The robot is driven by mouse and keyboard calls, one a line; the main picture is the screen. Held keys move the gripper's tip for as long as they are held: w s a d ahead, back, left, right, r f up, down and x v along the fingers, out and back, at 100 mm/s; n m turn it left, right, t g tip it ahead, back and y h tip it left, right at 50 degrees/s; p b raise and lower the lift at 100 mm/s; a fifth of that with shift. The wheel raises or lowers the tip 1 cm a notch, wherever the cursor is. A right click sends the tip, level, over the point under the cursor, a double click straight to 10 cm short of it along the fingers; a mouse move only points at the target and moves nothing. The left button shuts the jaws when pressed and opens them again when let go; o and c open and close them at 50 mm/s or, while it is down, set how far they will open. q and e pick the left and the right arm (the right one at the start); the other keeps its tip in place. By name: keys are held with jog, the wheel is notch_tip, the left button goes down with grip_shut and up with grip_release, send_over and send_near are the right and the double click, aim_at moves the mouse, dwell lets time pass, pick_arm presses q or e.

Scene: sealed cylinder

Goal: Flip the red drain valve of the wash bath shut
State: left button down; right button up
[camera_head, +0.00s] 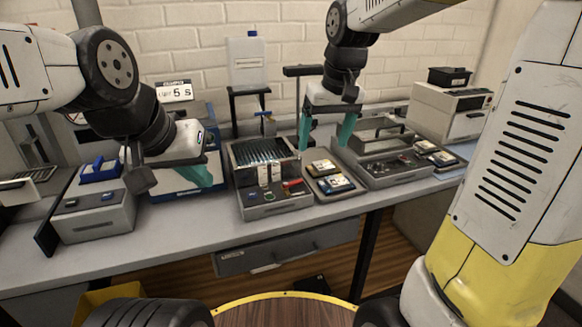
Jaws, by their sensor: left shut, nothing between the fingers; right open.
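The wash bath (280,205) is a grey box in the middle of the bench, with a dark, ribbed top. Its red drain valve (292,183) is a small red lever on the front right, lying roughly level; its exact setting is too small to tell. My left gripper (207,180) has teal fingers, shut and empty, to the left of the wash bath and apart from the valve. My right gripper (326,138) is open and empty, pointing down behind and to the right of the wash bath, with one teal finger on each side.
Small trays with yellow and blue items (330,178) lie right of the bath, beside a grey unit (385,168). A grey box with a blue part (95,205) stands at left. A white machine (445,110) stands back right. A sign (174,91) reads "5 s". The bench front strip (180,236) is clear.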

aim_at(293, 182)
jog(key=w+a+f, duration=0.2)
jog(key=w+f, duration=0.1)
jog(key=w+a+f+n+g+h, duration=0.1)
jog(key=w+a+f, duration=0.1)
jog(key=w+f, duration=0.1)
jog(key=w+a+f+g, duration=0.1)
jog(key=w+a+f, duration=0.1)
jog(key=w+f, duration=0.1)
jog(key=shift+w+a+n, duration=0.3)
jog(key=shift+w+a, duration=0.05)
jog(key=shift+w, duration=0.1)
notch_tip(293, 182, down, 8)
jog(key=c, duration=1.4)
jog(key=shift+o, duration=0.2)
jog(key=shift+s+m, duration=0.1)
jog(key=shift+m, duration=0.6)
jog(key=o, duration=1.4)
jog(key=shift+c, duration=0.2)
